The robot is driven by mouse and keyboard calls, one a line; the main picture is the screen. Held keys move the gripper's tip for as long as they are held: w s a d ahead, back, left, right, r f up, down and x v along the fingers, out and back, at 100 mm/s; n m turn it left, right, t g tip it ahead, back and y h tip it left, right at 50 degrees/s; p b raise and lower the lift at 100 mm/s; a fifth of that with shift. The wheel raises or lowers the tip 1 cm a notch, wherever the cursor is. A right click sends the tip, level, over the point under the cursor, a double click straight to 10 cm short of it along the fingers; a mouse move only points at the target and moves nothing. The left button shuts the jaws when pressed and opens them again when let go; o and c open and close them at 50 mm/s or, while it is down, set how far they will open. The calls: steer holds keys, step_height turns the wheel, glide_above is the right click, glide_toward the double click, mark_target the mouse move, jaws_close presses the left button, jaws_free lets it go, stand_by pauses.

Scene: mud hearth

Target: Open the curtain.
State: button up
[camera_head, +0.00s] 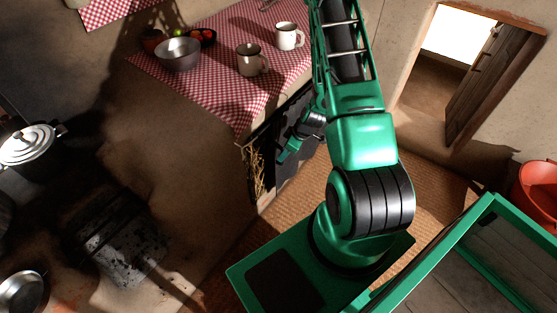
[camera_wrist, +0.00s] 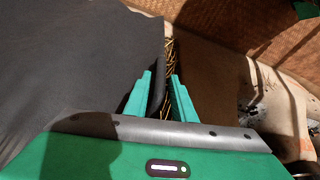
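The curtain is a dark grey cloth (camera_head: 292,178) hanging under the front edge of the counter. In the wrist view the cloth (camera_wrist: 75,55) fills the left side, and its free edge falls between my fingers. My gripper (camera_head: 286,152) is at the curtain, near its left part in the head view. In the wrist view my gripper (camera_wrist: 160,82) has its two green fingers apart, one on each side of the cloth edge. A gap shows between the cloth edge and the right finger. What lies behind the curtain is mostly hidden.
Straw (camera_head: 252,168) sticks out left of the curtain. A checked cloth (camera_head: 215,85) on the counter bears a metal bowl (camera_head: 178,55) and two mugs, one of them a white mug (camera_head: 289,37). A lidded pot (camera_head: 30,145) stands left. A wooden shutter (camera_head: 478,85) is open at right.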

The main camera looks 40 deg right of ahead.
steer(key=shift+x, duration=2.65)
jaws_close()
